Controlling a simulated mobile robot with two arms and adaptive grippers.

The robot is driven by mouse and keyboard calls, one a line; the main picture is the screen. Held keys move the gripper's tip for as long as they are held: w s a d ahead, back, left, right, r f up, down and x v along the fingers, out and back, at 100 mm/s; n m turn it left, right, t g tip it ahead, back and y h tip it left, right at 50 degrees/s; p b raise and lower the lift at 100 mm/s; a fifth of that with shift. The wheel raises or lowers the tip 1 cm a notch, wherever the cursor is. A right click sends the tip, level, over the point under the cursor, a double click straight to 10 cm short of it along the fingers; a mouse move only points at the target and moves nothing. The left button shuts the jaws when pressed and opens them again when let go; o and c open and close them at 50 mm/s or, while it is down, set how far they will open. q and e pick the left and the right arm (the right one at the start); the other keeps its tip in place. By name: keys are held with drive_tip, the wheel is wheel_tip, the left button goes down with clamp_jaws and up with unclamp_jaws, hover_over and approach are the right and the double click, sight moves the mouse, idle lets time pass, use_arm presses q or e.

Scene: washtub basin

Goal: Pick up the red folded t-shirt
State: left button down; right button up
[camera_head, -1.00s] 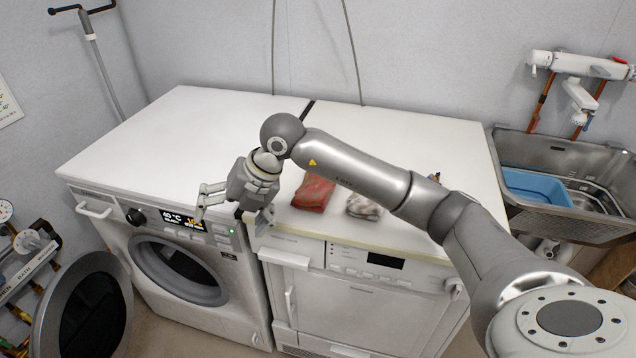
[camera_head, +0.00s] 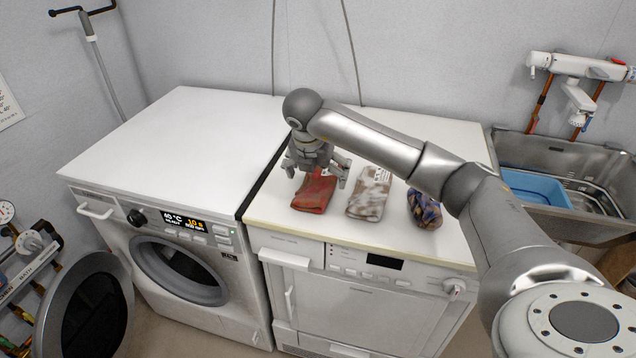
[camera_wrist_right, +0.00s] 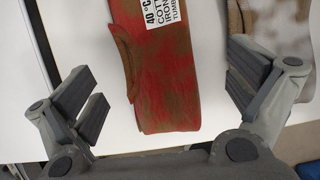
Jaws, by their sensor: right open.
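The red folded t-shirt (camera_head: 313,193) lies on the white top of the right-hand machine, near its left edge. It has brownish stains, and a white care label shows on it in the right wrist view (camera_wrist_right: 165,85). My right gripper (camera_head: 316,178) is open above the shirt, at its far end, with a finger on either side. In the right wrist view the fingers (camera_wrist_right: 165,103) stand apart with the red shirt between them, and nothing is held. The right finger is close to the neighbouring garment. My left gripper is not in view.
A brown and white folded garment (camera_head: 369,196) lies just right of the red shirt. A dark blue patterned garment (camera_head: 425,209) lies further right. The left machine's top (camera_head: 175,140) is clear. A sink (camera_head: 545,152) with a blue tub (camera_head: 535,187) is at the right.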

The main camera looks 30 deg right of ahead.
sight(317, 178)
drive_tip(key=x, duration=0.2)
drive_tip(key=p+x, duration=0.1)
drive_tip(key=x, duration=0.1)
drive_tip(key=shift+w+f, duration=0.25)
drive_tip(key=shift+a, duration=0.1)
drive_tip(key=c, duration=1.2)
drive_tip(key=shift+r, duration=0.1)
